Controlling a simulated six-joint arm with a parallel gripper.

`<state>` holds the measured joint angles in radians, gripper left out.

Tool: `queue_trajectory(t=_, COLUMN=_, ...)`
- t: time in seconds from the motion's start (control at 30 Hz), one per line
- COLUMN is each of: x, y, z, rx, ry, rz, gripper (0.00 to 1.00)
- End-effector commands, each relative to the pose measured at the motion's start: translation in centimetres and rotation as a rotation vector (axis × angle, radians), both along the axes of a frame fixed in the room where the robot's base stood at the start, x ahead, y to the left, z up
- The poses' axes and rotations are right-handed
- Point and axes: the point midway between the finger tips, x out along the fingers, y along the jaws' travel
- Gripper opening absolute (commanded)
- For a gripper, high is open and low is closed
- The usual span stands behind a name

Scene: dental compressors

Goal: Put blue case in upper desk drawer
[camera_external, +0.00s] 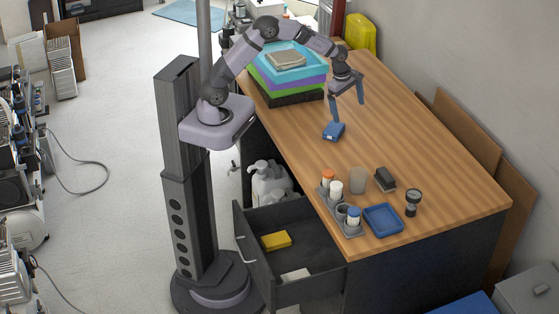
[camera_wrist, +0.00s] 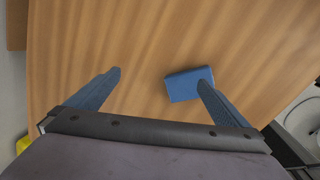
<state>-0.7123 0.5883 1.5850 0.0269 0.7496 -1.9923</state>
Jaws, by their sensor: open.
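The blue case (camera_external: 334,131) is a small box lying on the wooden desk, left of the desk's middle. In the wrist view the blue case (camera_wrist: 187,85) lies beside the tip of the right finger, which overlaps its right edge; I cannot tell if they touch. My gripper (camera_external: 347,111) is open above the desk, pointing down over the case. In the wrist view my gripper (camera_wrist: 160,77) has its fingers wide apart with nothing held. The upper desk drawer (camera_external: 309,290) is pulled out at the desk's near left side, with a yellow item (camera_external: 276,241) and a whitish item inside.
A grey holder with bottles (camera_external: 340,210), a blue tray (camera_external: 383,220), a cup (camera_external: 357,179), a dark block (camera_external: 385,180) and a gauge (camera_external: 412,202) stand at the desk's near end. Stacked coloured crates (camera_external: 287,75) stand at the far left. The desk's right side is clear.

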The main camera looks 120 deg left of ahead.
Motion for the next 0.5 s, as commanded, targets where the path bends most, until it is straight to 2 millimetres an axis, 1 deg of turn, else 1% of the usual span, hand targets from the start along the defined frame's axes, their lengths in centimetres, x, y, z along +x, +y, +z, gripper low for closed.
queue_trajectory(t=0.03, x=-1.1, y=-1.5, z=-0.3, rx=-0.072, ry=0.032, rz=0.099, gripper=1.00)
queue_trajectory(t=0.1, x=-2.5, y=-2.9, z=-0.5, rx=-0.137, ry=0.077, rz=0.215, gripper=1.00)
queue_trajectory(t=0.2, x=-3.7, y=-3.9, z=-0.6, rx=-0.181, ry=0.119, rz=0.338, gripper=1.00)
queue_trajectory(t=0.33, x=-3.9, y=-4.0, z=-0.6, rx=-0.190, ry=0.118, rz=0.432, gripper=1.00)
queue_trajectory(t=0.5, x=-3.9, y=-4.0, z=-0.7, rx=-0.191, ry=0.115, rz=0.465, gripper=1.00)
